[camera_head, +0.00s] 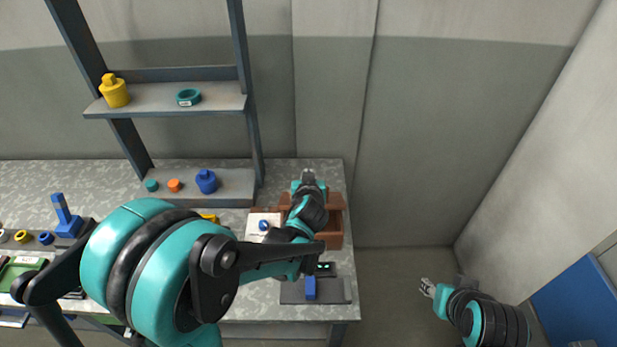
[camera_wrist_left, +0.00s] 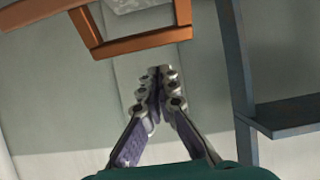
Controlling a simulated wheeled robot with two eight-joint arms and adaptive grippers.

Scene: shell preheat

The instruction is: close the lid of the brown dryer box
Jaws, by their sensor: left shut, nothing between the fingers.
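The brown dryer box (camera_head: 332,238) stands at the right end of the grey worktop. Its left part is hidden behind my left forearm and wrist. My left gripper (camera_head: 308,178) is above the back of the box, its fingers shut and empty. In the left wrist view, the closed fingertips (camera_wrist_left: 160,80) are just apart in the picture from a brown frame-like part of the box (camera_wrist_left: 140,44). I cannot tell the lid's exact angle. My right gripper (camera_head: 428,288) is off to the right, away from the worktop; its finger gap is too small to judge.
A grey shelf rack (camera_head: 165,98) stands at the back left; its post (camera_wrist_left: 238,80) shows in the left wrist view. A white block with a blue part (camera_head: 263,225) sits left of the box. A dark device with a blue block (camera_head: 310,288) is in front.

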